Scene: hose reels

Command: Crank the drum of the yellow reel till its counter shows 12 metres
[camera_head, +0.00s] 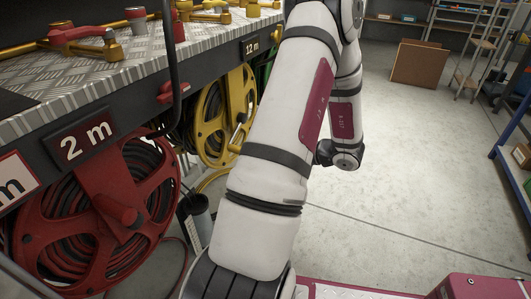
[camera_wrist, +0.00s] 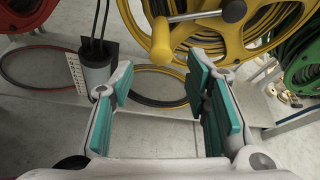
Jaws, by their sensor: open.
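The yellow reel (camera_head: 212,128) hangs under the bench, partly hidden behind my arm in the head view. Its lower rim and spokes fill the top of the wrist view (camera_wrist: 262,48). A yellow crank arm (camera_wrist: 160,42) stands out from it, with a silver handle bar (camera_wrist: 200,15) ending in a dark knob. The counter plate (camera_head: 251,47) above the yellow reel reads 12 m. My gripper (camera_wrist: 158,82) is open, with teal pads and nothing between them. It is apart from the crank, which shows above the fingers. In the head view my arm hides the gripper.
A green reel (camera_wrist: 303,65) is at the right. Open floor (camera_head: 420,200) lies to the right.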

